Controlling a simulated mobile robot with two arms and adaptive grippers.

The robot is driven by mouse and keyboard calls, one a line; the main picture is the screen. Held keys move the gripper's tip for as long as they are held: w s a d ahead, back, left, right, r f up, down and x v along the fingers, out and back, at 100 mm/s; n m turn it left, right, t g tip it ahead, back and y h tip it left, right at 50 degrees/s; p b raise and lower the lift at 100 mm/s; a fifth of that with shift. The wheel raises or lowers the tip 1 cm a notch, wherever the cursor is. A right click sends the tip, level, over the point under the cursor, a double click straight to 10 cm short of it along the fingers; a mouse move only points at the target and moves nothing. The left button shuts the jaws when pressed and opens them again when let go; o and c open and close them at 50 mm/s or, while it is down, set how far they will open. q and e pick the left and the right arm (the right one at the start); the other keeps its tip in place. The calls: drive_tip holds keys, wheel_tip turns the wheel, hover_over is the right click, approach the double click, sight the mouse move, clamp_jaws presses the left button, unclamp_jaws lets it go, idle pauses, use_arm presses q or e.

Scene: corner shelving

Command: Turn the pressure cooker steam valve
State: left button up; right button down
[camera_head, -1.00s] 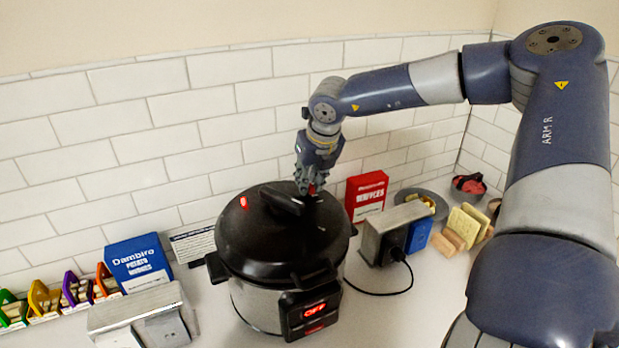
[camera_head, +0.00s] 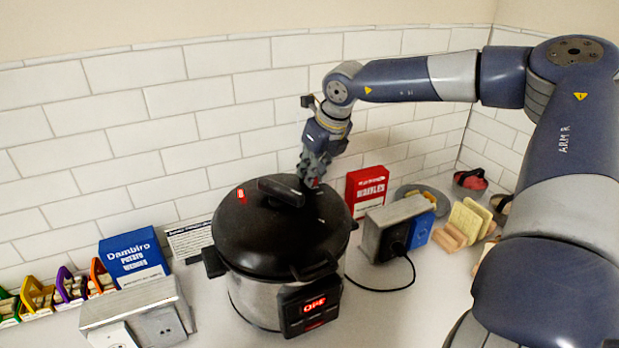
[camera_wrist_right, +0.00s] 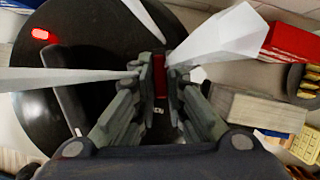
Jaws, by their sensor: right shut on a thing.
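The black-lidded pressure cooker (camera_head: 255,240) stands upright on the counter in the head view, with a dark lid handle (camera_head: 281,190) and a lit red display (camera_head: 313,303). My right gripper (camera_head: 312,182) points down at the right rear of the lid. In the right wrist view, its fingers (camera_wrist_right: 160,85) are shut on a small red piece (camera_wrist_right: 159,76), which looks like the steam valve. The fingers hide most of it, so its angle cannot be told. The lid (camera_wrist_right: 95,45) also fills the left of that view. My left gripper is not in view.
A red box (camera_head: 366,190) and a grey metal outlet block (camera_head: 392,228) stand right of the cooker. A blue box (camera_head: 135,258) and another outlet block (camera_head: 140,305) stand left. White pointed shapes (camera_wrist_right: 225,42) cross the wrist view. A tiled wall is behind.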

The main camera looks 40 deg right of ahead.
drive_tip(key=n, duration=0.1)
drive_tip(key=n+y+b, duration=0.1)
drive_tip(key=shift+d+n, duration=0.3)
drive_tip(key=shift+d, duration=0.05)
drive_tip(key=shift+w+d+n+g+y, duration=0.15)
drive_tip(key=shift+n+y, duration=0.25)
drive_tip(key=shift+n, duration=0.65)
drive_tip(key=shift+w+d+n+g+y, duration=0.15)
drive_tip(key=shift+d+n+y, duration=0.2)
drive_tip(key=shift+n, duration=0.7)
drive_tip(key=shift+a+r, duration=0.1)
drive_tip(key=c, duration=1.9)
unclamp_jaws()
drive_tip(key=shift+s, duration=0.1)
drive_tip(key=v, duration=1.2)
